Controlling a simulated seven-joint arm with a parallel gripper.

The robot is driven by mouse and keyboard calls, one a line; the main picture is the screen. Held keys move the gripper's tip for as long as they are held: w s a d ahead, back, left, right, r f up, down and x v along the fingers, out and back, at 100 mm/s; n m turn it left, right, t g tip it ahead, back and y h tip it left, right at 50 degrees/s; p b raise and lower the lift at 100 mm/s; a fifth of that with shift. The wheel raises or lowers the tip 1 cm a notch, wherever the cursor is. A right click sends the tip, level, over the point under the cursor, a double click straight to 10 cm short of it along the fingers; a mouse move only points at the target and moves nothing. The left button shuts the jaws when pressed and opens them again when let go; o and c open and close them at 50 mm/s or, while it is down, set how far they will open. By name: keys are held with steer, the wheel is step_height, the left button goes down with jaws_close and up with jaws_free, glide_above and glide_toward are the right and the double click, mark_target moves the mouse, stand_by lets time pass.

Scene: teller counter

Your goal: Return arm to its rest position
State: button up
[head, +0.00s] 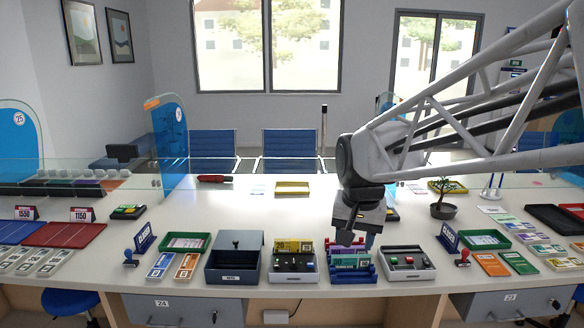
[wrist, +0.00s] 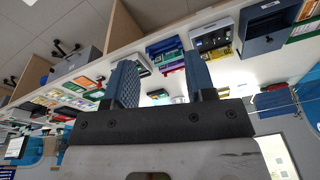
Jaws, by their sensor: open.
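My gripper (head: 358,240) hangs from the white lattice arm, which comes in from the right in the head view. It points down above a blue rack (head: 352,276) with purple, green and red items in it. In the wrist view the two blue fingers of my gripper (wrist: 162,80) stand apart, with nothing between them. The blue rack also shows past the fingertips in the wrist view (wrist: 168,62). The gap between my fingertips and the rack is hard to judge in the head view.
Left of the rack stand a white-and-black tray (head: 292,266) and an open grey box (head: 233,262); right is another tray (head: 407,264). A small potted tree (head: 444,205) and a glass screen (head: 171,145) stand farther back. The counter's (head: 240,198) back middle is mostly clear.

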steer(key=s+d+f+n, duration=0.1)
steer(key=s+d+f, duration=0.1)
steer(key=s, duration=0.8)
steer(key=s+d+f+n, duration=0.1)
steer(key=s+d+f, duration=0.2)
steer(key=s, duration=0.7)
steer(key=shift+s+d+f+n+t, duration=0.3)
steer(key=shift+s+d, duration=0.1)
steer(key=shift+d, duration=0.05)
